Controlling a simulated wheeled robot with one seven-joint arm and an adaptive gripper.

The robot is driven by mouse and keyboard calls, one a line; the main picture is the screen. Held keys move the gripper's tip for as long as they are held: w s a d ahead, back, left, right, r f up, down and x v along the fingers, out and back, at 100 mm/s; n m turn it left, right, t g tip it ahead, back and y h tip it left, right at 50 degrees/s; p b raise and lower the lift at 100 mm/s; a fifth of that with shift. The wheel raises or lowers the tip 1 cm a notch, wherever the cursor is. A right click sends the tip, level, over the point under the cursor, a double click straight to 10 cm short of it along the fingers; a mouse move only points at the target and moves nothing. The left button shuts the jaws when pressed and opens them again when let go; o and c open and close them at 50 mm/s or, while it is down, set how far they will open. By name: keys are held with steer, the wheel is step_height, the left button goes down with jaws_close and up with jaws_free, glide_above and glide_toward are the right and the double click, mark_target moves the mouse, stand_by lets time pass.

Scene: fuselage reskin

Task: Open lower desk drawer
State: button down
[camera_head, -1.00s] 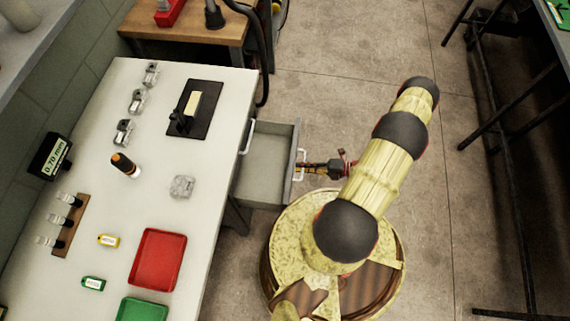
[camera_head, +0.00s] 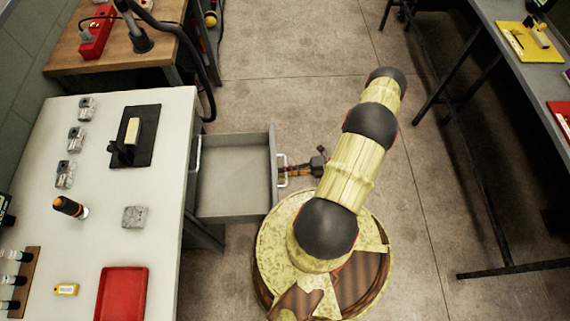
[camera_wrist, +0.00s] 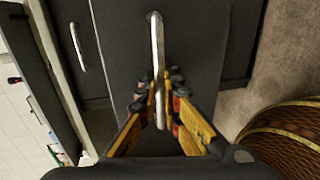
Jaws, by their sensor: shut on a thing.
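The lower desk drawer (camera_head: 235,170) is pulled well out from the right side of the white desk (camera_head: 160,195), and its grey inside looks empty. Its pale bar handle (camera_head: 282,171) is on the drawer's front at the right. My gripper (camera_head: 288,170) is at this handle. In the wrist view the fingers of my gripper (camera_wrist: 162,95) are closed around the handle (camera_wrist: 157,50), one on each side. The grey drawer front (camera_wrist: 120,60) fills the middle of that view. A second handle (camera_wrist: 78,47) shows on a dark front at the left.
A wooden bench (camera_head: 100,50) stands behind the desk, with a black hose (camera_head: 190,45) hanging by the desk's far corner. A red tray (camera_head: 122,292) lies on the desk. Another table (camera_head: 500,40) stands at the right. Floor (camera_head: 300,90) beyond the drawer is clear.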

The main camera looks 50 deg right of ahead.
steer(key=c, duration=2.2)
jaws_free()
steer(key=shift+d, duration=0.1)
steer(key=shift+c, duration=0.2)
steer(key=v, duration=1.2)
